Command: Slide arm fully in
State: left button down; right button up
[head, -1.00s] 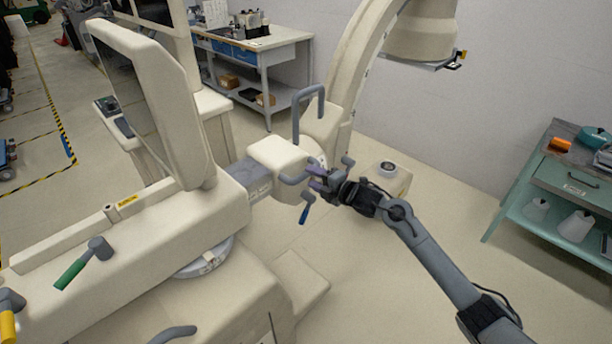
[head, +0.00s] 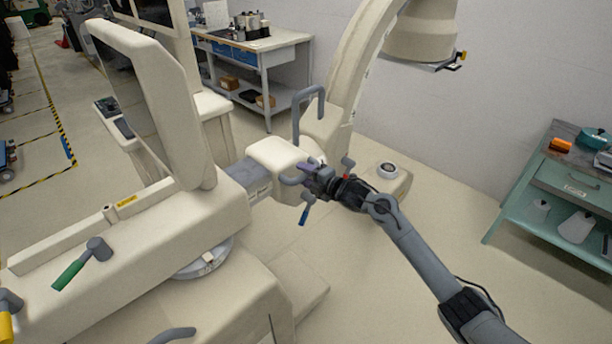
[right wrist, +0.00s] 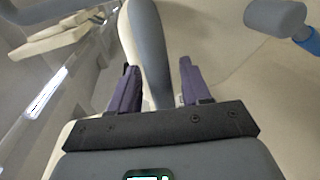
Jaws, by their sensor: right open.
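The cream C-arm machine has a horizontal slide arm, whose grey section (head: 248,177) shows between the main body (head: 130,245) and the cream end block (head: 280,157). A grey handle beside the end block lies at my right gripper (head: 312,174). In the right wrist view, the grey handle bar (right wrist: 148,45) runs between the two purple fingers of the right gripper (right wrist: 158,88). These fingers are open, one on each side of the bar, with a gap visible at the right finger. My left gripper is not in view.
A blue-tipped lever (head: 304,214) hangs below the end block. A green-handled lever (head: 70,274) sits on the body. The curved C-arm (head: 362,60) rises behind. A teal cart (head: 545,205) stands at right and a workbench (head: 262,48) at the back. Open floor lies between.

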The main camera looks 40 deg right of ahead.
grip_shut()
